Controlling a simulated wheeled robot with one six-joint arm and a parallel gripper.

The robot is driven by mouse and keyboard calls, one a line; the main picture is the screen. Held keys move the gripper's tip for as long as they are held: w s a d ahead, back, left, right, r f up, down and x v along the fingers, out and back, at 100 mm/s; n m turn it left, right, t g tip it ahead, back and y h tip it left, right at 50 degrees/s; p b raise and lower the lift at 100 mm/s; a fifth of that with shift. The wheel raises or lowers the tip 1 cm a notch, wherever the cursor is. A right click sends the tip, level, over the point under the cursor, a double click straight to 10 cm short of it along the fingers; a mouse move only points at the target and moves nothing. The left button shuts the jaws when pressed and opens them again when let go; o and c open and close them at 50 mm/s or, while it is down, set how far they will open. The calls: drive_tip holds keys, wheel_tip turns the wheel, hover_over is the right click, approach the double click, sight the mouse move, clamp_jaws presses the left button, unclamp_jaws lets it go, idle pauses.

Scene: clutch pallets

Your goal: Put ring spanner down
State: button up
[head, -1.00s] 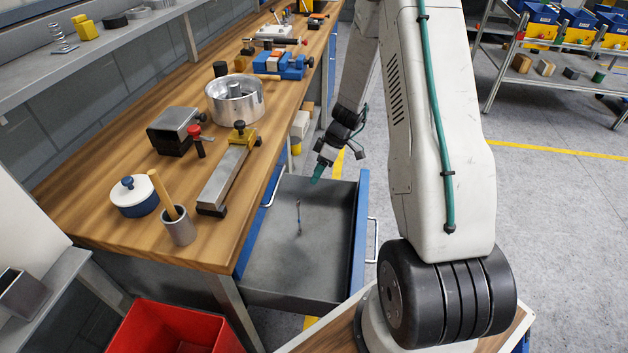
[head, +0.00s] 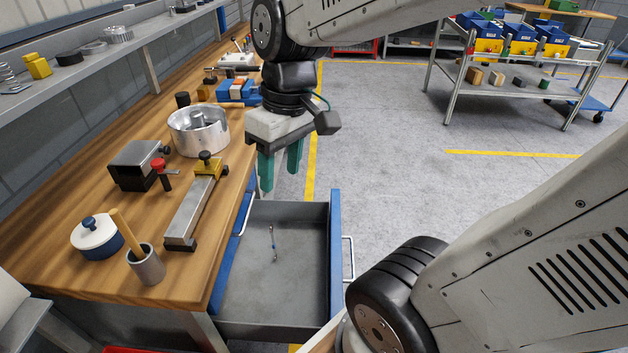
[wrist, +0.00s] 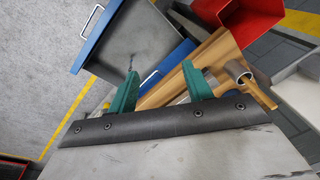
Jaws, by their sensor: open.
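The wrist view also shows the spread fingers (wrist: 160,82).
The wooden bench (head: 75,215) holds a metal bowl (head: 198,130), a long metal bar with a yellow clamp (head: 193,210), a blue-and-white pot (head: 96,237) and a grey cup (head: 146,266). A blue drawer front (head: 335,250) stands out. A trolley (head: 500,85) is farther off; the floor between is clear.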

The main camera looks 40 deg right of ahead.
drive_tip(key=s+r+m+h, duration=0.1)
drive_tip(key=s+m, duration=0.1)
drive_tip(key=s, duration=0.5)
drive_tip(key=shift+s+r+t, duration=0.15)
drive_tip(key=shift+s+t, duration=0.15)
drive_tip(key=shift+s, duration=0.05)
